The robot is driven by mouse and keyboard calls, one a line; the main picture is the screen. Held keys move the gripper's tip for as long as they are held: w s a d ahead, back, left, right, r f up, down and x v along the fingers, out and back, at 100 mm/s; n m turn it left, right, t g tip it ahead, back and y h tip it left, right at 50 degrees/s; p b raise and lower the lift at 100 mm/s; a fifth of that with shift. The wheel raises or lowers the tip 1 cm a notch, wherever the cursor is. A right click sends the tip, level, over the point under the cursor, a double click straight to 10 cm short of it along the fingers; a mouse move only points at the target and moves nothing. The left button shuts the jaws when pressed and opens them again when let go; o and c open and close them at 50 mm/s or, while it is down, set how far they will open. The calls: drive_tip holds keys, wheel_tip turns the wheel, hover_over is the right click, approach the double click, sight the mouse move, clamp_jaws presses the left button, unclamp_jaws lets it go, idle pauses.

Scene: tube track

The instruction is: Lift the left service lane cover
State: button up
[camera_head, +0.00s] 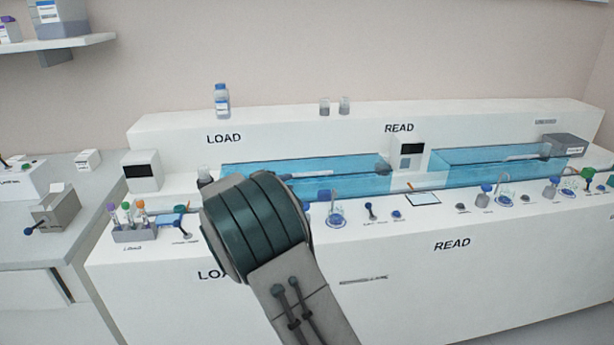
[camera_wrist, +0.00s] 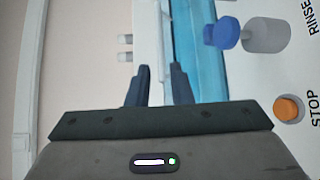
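The left service lane cover (camera_head: 345,178) is a clear blue panel over the long trough between LOAD and READ in the head view. My arm hides part of its near left side. In the wrist view the blue lane (camera_wrist: 208,75) runs up the picture, right of centre. In the head view the gripper is hidden behind my arm.
A second blue lane (camera_head: 490,158) lies to the right, past a white READ box (camera_head: 408,155). A tube rack (camera_head: 134,230) stands front left. A blue-capped bottle (camera_head: 222,100) stands on the back ledge. The wrist view shows an orange STOP button (camera_wrist: 288,108) and a blue knob (camera_wrist: 222,32).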

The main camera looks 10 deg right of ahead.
sight(305, 175)
drive_tip(key=x, duration=1)
drive_tip(key=shift+w+d, duration=0.1)
drive_tip(key=shift+d, duration=0.1)
clamp_jaws()
